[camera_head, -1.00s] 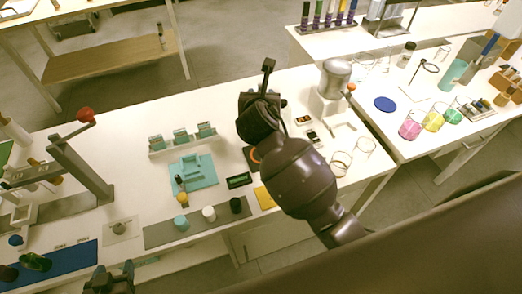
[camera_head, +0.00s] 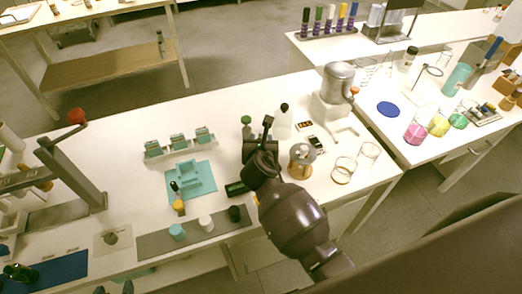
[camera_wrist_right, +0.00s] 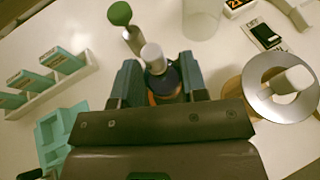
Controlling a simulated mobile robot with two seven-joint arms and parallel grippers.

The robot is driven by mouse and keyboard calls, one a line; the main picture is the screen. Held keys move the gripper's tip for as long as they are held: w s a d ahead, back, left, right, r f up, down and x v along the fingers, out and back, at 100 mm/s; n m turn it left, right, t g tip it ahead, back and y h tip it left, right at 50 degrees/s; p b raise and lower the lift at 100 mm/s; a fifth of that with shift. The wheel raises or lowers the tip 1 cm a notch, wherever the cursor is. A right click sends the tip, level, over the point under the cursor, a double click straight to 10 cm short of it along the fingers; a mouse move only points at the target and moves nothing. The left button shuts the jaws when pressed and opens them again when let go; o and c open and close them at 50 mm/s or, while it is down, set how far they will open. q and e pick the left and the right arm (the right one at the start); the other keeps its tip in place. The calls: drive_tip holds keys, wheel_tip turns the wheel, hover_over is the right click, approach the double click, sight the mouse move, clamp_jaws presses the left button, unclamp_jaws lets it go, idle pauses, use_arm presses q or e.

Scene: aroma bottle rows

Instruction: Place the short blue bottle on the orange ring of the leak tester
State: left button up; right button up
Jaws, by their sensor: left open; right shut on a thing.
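My right gripper (camera_head: 262,136) is low over the middle table, and its arm hides the leak tester and the bottle in the head view. In the right wrist view the gripper (camera_wrist_right: 158,78) is shut on the short blue bottle (camera_wrist_right: 172,78), which has a whitish cap and a dark blue body. Part of the orange ring (camera_wrist_right: 152,98) shows just below the bottle between the fingers. Whether the bottle touches the ring cannot be told. My left gripper (camera_head: 115,288) is open at the bottom edge, partly cut off.
Close around the right gripper stand a green-topped bottle (camera_wrist_right: 120,14), a white bottle with a dark cap (camera_head: 283,120) and a metal-topped item on a wooden base (camera_head: 301,160). A teal stand (camera_head: 190,178) and a rack of teal boxes (camera_head: 180,143) lie to the left.

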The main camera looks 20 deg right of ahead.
wheel_tip(320, 180, down, 4)
drive_tip(key=shift+r+b, duration=0.1)
drive_tip(key=shift+b, duration=0.5)
drive_tip(key=o, duration=1)
drive_tip(key=shift+c, duration=0.2)
